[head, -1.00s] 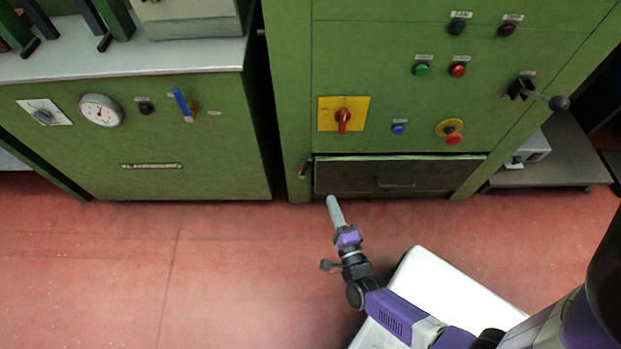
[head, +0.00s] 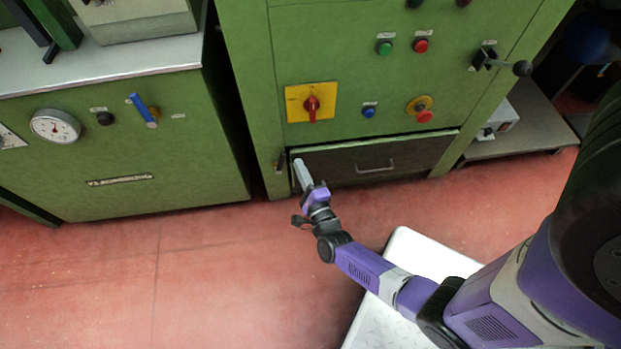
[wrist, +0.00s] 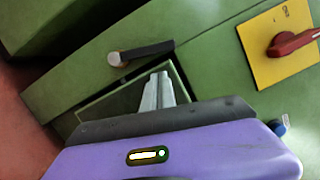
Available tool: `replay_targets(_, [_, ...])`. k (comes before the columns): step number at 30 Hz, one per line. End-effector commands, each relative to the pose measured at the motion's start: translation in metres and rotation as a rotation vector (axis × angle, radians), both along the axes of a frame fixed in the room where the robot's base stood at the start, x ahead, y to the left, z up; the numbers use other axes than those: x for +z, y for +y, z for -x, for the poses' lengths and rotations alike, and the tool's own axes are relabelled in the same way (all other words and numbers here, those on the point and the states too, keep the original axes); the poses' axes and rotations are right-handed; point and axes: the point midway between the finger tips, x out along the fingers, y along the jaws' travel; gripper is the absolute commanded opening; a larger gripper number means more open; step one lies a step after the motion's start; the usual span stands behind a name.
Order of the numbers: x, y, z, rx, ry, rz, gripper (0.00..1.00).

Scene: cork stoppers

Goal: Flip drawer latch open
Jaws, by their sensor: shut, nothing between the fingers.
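The drawer (head: 420,152) is a dark brown panel with a metal handle (head: 375,166), low in the green cabinet. The drawer latch (head: 279,161) is a small dark lever on the frame at the drawer's upper left corner. In the wrist view the latch (wrist: 145,53) is a dark bar with a pale round pivot at one end, lying across the picture above my fingertips. My gripper (head: 297,161) is shut and empty, its pale fingers in front of the drawer's left end, just right of the latch. In the wrist view the fingertips (wrist: 160,76) appear close below the bar; I cannot tell whether they touch.
Above the drawer are a red rotary switch (head: 312,104) on a yellow plate, a blue button (head: 369,112) and a red emergency button (head: 424,116). Another green cabinet (head: 150,150) with a gauge stands left, across a dark gap. Red floor in front is open.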

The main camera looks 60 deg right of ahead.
Motion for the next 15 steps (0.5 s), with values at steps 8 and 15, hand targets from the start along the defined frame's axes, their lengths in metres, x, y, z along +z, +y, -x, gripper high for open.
replay_targets(8, [0.007,0.012,-0.016,-0.003,0.0,0.0,0.0])
replay_targets(15, [0.007,0.013,-0.017,-0.003,0.0,0.001,0.0])
